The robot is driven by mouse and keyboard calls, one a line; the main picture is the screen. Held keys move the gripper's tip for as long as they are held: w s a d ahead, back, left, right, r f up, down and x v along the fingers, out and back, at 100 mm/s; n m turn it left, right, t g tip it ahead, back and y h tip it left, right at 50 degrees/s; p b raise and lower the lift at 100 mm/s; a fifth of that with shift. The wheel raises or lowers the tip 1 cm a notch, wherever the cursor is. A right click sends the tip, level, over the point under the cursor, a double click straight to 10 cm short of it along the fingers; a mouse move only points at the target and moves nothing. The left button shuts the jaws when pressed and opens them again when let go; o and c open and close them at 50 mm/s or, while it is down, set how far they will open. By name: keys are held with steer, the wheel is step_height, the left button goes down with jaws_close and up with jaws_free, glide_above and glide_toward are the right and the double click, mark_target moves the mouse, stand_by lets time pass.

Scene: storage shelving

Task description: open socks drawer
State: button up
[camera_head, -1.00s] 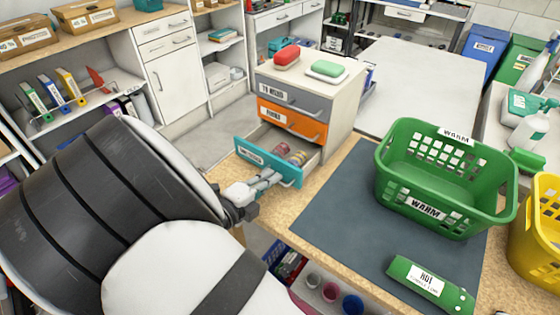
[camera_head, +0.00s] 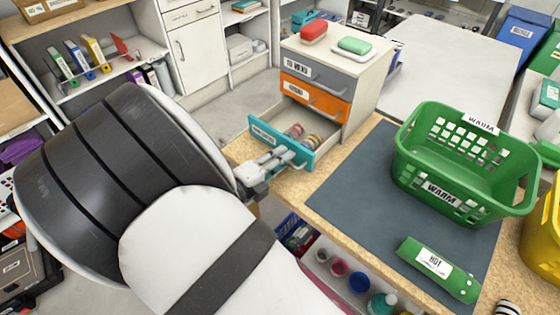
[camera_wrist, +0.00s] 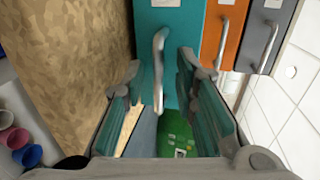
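The cabinet's bottom drawer, with a teal front (camera_head: 268,138), stands pulled out, and several coloured rolls (camera_head: 302,138) lie inside. Its label is too small to read. My gripper (camera_head: 277,160) is at the outer face of this front, partly hiding the handle. In the wrist view the teal front (camera_wrist: 178,25) is straight ahead, with its metal handle (camera_wrist: 159,62) between my gripper's two fingers (camera_wrist: 157,88). The fingers are apart, with gaps beside the handle, so the gripper looks open.
Above it are a shut orange drawer (camera_head: 325,102) and a shut grey drawer (camera_head: 330,82). Red and green soap-like blocks lie on the cabinet top (camera_head: 350,60).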

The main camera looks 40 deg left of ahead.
steer(key=o, duration=0.6)
step_height(320, 180, up, 9)
steer(key=shift+a+f, duration=0.1)
steer(key=shift+r, duration=0.35)
steer(key=c, duration=0.6)
steer(key=shift+r, duration=0.2)
